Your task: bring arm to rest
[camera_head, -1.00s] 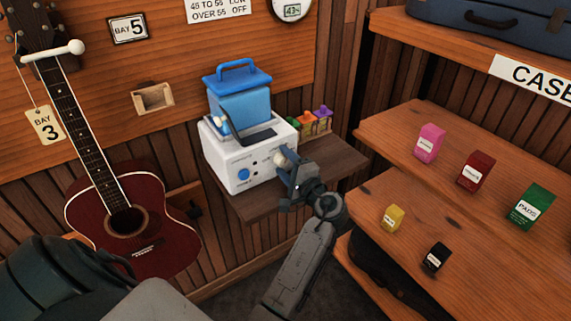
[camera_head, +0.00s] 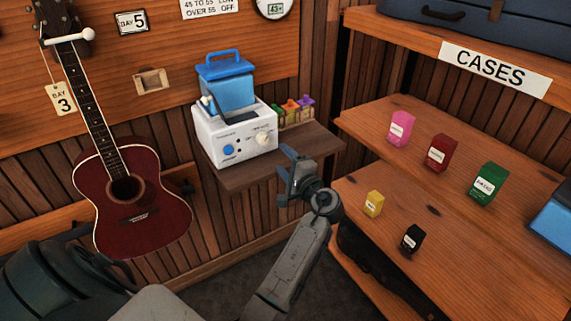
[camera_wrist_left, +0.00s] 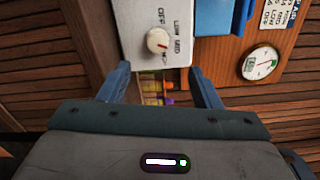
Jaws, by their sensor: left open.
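My left gripper (camera_head: 284,174) is open and empty, in front of the shelf at the right end of the white machine (camera_head: 212,147). In the left wrist view its two fingers (camera_wrist_left: 160,84) are spread apart with nothing between them. The white machine's pale knob (camera_head: 263,138) is uncovered in the head view and apart from the fingers. In the left wrist view the knob (camera_wrist_left: 158,40) shows beyond the fingertips, with OFF, LOW and MED lettering beside it. My right gripper is not in view.
A wooden shelf (camera_head: 240,182) carries the machine, its blue tank (camera_head: 228,88) and small coloured items (camera_head: 290,112). A red guitar (camera_head: 145,215) hangs at left. Stepped shelves (camera_head: 350,125) with small boxes stand at right. Open floor lies below the gripper.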

